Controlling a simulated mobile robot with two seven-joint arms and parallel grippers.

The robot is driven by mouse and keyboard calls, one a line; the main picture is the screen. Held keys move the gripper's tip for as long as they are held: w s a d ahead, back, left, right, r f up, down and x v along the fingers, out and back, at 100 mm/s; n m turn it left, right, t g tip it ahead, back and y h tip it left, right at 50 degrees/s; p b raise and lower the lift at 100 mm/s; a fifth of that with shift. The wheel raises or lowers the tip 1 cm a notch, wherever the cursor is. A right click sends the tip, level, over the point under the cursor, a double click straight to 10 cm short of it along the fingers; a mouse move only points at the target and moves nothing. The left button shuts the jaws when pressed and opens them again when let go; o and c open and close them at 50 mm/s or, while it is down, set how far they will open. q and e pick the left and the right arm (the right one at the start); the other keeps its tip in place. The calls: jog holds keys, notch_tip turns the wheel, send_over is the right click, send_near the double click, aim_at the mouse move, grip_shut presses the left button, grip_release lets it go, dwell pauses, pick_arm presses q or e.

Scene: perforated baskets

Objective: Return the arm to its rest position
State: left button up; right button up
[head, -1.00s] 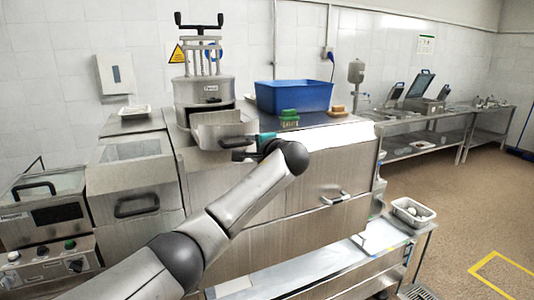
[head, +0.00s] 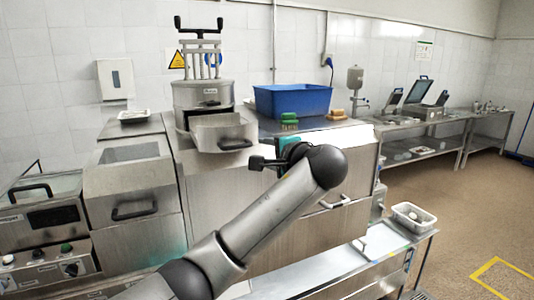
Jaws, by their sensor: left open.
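My left arm comes in from the bottom left of the head view. Its gripper (head: 258,163) is at the front edge of the steel counter, just below and right of the metal drawer. The gripper is open, and I see nothing held in it. Part of the gripper is hidden behind the arm's rounded end. My right gripper is not in view.
A pressing machine with a pulled-out metal drawer (head: 222,133) stands on the steel counter. A blue basin (head: 293,100), a green brush (head: 289,120) and a brown sponge (head: 336,114) are behind the gripper. A white basket (head: 413,217) sits on the lower shelf at right.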

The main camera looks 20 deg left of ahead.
pick_arm(q)
notch_tip(320, 180, down, 28)
jog(key=w+d+m+g+h+b, duration=0.1)
jog(key=m+h+b, duration=0.1)
jog(key=h+b, duration=0.2)
jog(key=s+d+f+g+h+b, duration=0.1)
jog(key=s+f, duration=0.2)
jog(key=f, duration=0.6)
jog(key=s+f+g+h+b, duration=0.15)
jog(key=s+f, duration=0.25)
jog(key=f, duration=0.5)
jog(key=s+d+f+g+h+b, duration=0.1)
jog(key=s+f+b, duration=0.15)
jog(key=f, duration=0.75)
jog(key=s+d+f+n+g+h+b, duration=0.3)
jog(key=s+f+n+b, duration=0.1)
jog(key=s+f, duration=1.85)
jog(key=s+f+n+b, duration=0.1)
jog(key=s+f, duration=0.2)
jog(key=s, duration=0.5)
jog(key=s+d+f+n+g+h+b, duration=0.1)
jog(key=s+f, duration=0.2)
jog(key=s, duration=0.5)
jog(key=s+f+n+b, duration=0.1)
jog(key=s+f, duration=0.1)
jog(key=s, duration=0.6)
jog(key=shift+d+f+n+g, duration=0.15)
jog(key=shift+f+n+g, duration=0.2)
jog(key=shift+f+n, duration=0.05)
